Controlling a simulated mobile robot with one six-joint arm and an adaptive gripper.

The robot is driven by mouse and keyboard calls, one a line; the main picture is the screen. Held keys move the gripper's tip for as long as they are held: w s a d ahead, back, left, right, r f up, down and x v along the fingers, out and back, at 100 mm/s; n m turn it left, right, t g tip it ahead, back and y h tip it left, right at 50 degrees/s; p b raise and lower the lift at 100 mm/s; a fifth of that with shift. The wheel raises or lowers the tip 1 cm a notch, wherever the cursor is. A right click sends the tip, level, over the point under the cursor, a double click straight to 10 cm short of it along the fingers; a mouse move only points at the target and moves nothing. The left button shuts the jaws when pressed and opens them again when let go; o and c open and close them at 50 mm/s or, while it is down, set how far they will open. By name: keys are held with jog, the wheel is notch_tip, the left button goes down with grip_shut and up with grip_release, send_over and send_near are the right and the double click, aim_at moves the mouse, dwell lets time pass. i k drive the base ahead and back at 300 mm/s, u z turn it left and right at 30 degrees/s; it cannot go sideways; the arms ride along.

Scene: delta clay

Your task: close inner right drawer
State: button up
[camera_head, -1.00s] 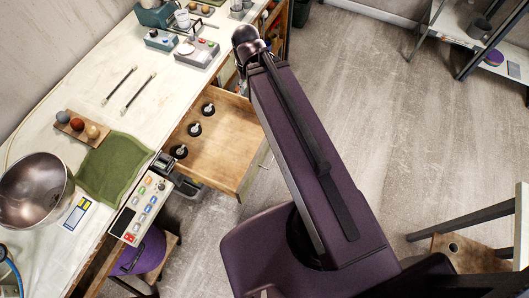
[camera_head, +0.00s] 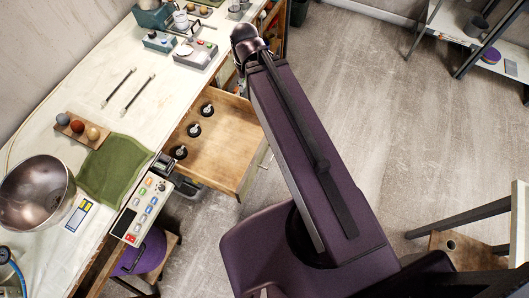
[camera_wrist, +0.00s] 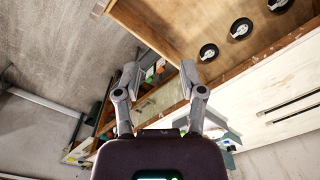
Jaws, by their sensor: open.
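An open wooden drawer (camera_head: 222,140) sticks out from under the white-topped workbench in the head view. Several black round items with light tops stand in it along its left side. In the wrist view the drawer (camera_wrist: 185,28) fills the top, with its wooden side wall running diagonally. My gripper (camera_wrist: 160,82) is open and empty in the wrist view, its two fingers apart, close to the drawer's side wall. I cannot tell whether a finger touches it. In the head view my arm hides the gripper and the drawer's far right part.
The workbench (camera_head: 55,130) holds a metal bowl (camera_head: 35,190), a green cloth (camera_head: 112,168) and a board of balls. A control box (camera_head: 142,208) sits at the bench edge near the drawer. A purple bucket (camera_head: 145,252) is below.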

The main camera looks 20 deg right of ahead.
aim_at(233, 145)
jog(key=z, duration=1)
jog(key=k, duration=0.9)
jog(key=u, duration=0.7)
